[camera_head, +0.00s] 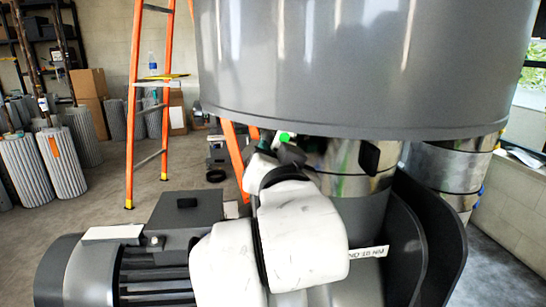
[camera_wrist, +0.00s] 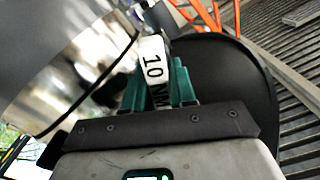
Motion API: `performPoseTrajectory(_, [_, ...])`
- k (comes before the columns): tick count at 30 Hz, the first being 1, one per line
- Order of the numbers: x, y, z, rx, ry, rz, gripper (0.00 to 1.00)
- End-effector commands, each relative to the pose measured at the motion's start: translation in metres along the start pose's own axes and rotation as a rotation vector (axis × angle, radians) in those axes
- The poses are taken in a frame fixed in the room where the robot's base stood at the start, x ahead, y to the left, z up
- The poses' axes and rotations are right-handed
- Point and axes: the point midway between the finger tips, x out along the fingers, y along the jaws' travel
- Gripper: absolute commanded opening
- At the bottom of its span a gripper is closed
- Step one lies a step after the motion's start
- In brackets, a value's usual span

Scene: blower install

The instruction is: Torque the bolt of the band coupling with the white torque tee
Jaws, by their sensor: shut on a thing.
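My gripper (camera_wrist: 156,88) has teal fingers shut on the white torque tee (camera_wrist: 152,62). The tee shows a white face marked "10 NM" between the fingers, and its lower end is hidden by them. The shiny silver band coupling (camera_wrist: 62,92) is at the left of the wrist view, with a dark line around it. In the head view the coupling (camera_head: 350,160) sits under the large grey drum (camera_head: 360,65). My white arm covers most of the gripper there. I cannot make out the bolt or whether the tee touches it.
A grey motor (camera_head: 75,270) stands at the front left, beside the dark blower housing (camera_head: 430,230). A white label (camera_head: 369,252) reading "10 NM" is below the coupling. A second silver duct (camera_head: 445,170) is at right. An orange ladder (camera_head: 135,100) stands behind at left.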

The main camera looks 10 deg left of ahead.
Motion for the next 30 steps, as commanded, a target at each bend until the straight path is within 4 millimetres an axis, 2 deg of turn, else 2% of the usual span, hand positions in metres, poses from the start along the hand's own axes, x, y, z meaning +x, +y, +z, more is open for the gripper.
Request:
performPoseTrajectory(16, [-0.019,0.000,0.001,-0.002,-0.002,0.001,0.00])
performPoseTrajectory(30, [-0.026,0.000,0.000,-0.002,-0.001,0.001,0.00])
